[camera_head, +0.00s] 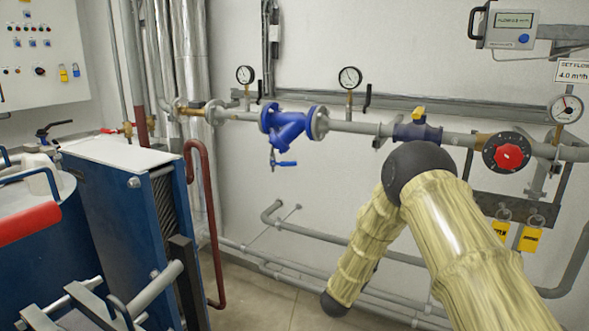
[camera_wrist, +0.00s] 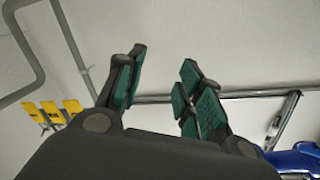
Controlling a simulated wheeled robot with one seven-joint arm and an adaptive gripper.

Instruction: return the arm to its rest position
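In the head view my arm (camera_head: 440,215) rises from the lower right, bends at a dark joint in front of the pipework, and runs down to another dark joint near the low pipes. My gripper cannot be made out in the head view.
A pipe line crosses the wall with a blue strainer (camera_head: 287,124), gauges (camera_head: 349,78) and a red-knobbed valve (camera_head: 507,156). A blue plate exchanger (camera_head: 120,225) and a drum with a red handle (camera_head: 28,222) stand left. Yellow tags (camera_head: 531,238) hang right. Some floor is clear.

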